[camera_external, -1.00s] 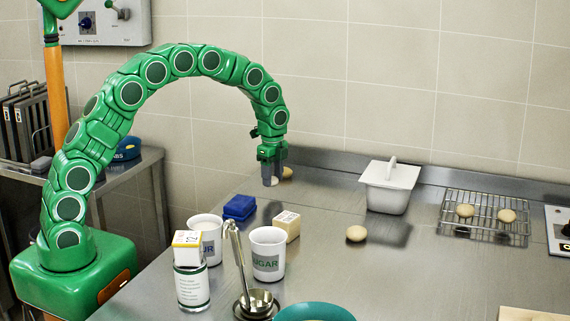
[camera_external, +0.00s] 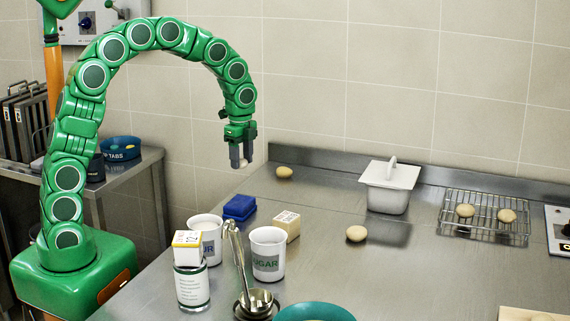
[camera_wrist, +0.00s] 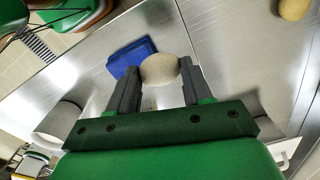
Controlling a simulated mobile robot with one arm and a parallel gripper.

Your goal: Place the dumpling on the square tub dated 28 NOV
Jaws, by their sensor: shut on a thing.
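My gripper (camera_external: 241,158) is shut on a pale round dumpling (camera_wrist: 159,70) and holds it in the air above the counter's back left part. In the wrist view the dumpling sits between the two fingertips. A cream square tub (camera_external: 287,224) with dark print stands behind the sugar mug. A white and yellow square tub (camera_external: 187,242) with dark marks rests on a labelled jar (camera_external: 192,285) at the front left. A blue square block or tub (camera_external: 239,207) stands at the left; it also shows in the wrist view (camera_wrist: 128,56). I cannot read a 28 NOV date on any.
Two white mugs (camera_external: 268,254) (camera_external: 207,240) and an upright ladle (camera_external: 237,262) crowd the front left. Similar round pieces lie on the counter (camera_external: 284,172) (camera_external: 357,233) and on a wire rack (camera_external: 487,207). A lidded white container (camera_external: 389,187) stands at the back. A teal bowl (camera_external: 314,312) is in front.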

